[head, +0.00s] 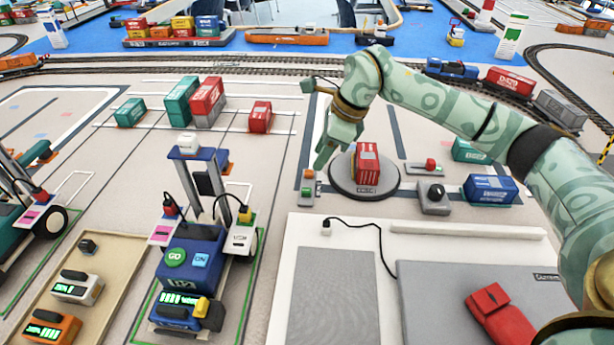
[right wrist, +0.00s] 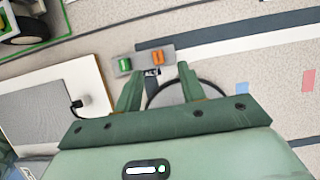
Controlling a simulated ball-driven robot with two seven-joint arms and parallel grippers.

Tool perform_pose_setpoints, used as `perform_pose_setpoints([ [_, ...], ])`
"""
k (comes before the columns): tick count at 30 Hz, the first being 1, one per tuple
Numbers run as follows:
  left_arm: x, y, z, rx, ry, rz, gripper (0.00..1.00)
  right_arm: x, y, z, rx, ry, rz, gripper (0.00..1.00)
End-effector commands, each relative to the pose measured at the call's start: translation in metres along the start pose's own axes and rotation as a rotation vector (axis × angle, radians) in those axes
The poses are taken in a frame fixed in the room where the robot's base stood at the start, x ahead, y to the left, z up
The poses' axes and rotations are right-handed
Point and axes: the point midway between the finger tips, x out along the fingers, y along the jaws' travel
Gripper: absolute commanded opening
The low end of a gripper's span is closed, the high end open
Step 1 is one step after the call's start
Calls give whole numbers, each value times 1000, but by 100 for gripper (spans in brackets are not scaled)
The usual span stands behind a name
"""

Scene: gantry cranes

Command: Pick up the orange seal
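The orange seal (head: 309,174) is a small orange block at the far end of a small grey holder (head: 299,198). A green seal (head: 306,192) sits at the holder's near end. In the right wrist view the orange seal (right wrist: 158,57) lies just beyond the fingertips, with the green seal (right wrist: 124,64) to its left. My right gripper (head: 321,166) is open and empty, pointing down beside the orange seal. Its fingers (right wrist: 160,78) stand apart in the right wrist view. I cannot tell its exact height above the seal. My left gripper is not in view.
A round grey turntable (head: 345,186) with a red container (head: 368,163) stands close right of the holder. A grey box with a black knob (head: 434,197) is further right. A white board with a cable (head: 300,275) lies nearer. A blue crane vehicle (head: 190,255) stands left.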

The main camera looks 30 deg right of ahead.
Motion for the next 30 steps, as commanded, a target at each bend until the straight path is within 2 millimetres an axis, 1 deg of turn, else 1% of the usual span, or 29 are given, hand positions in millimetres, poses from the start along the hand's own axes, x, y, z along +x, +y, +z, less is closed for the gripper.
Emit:
perform_pose_setpoints([
  [1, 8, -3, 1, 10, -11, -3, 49, 17, 1, -2, 0, 4, 9, 40],
  [3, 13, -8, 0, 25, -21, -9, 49, 31, 2, -1, 2, 5, 9, 40],
  [6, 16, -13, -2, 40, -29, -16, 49, 43, 2, 0, 2, 5, 7, 40],
  [9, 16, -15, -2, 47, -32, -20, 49, 46, 2, 1, 1, 3, 4, 40],
  [15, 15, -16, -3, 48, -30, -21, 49, 44, 2, 2, 0, 2, 1, 40],
  [16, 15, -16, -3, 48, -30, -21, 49, 44, 2, 2, 0, 2, 1, 34],
  [17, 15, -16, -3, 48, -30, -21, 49, 44, 2, 2, 0, 2, 1, 26],
  [18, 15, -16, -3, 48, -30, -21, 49, 44, 2, 1, 0, 2, 1, 15],
  [20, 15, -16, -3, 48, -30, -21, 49, 44, 2, 1, 0, 2, 1, 0],
  [30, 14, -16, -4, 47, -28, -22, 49, 43, 2, 2, 0, 2, 1, 0],
])
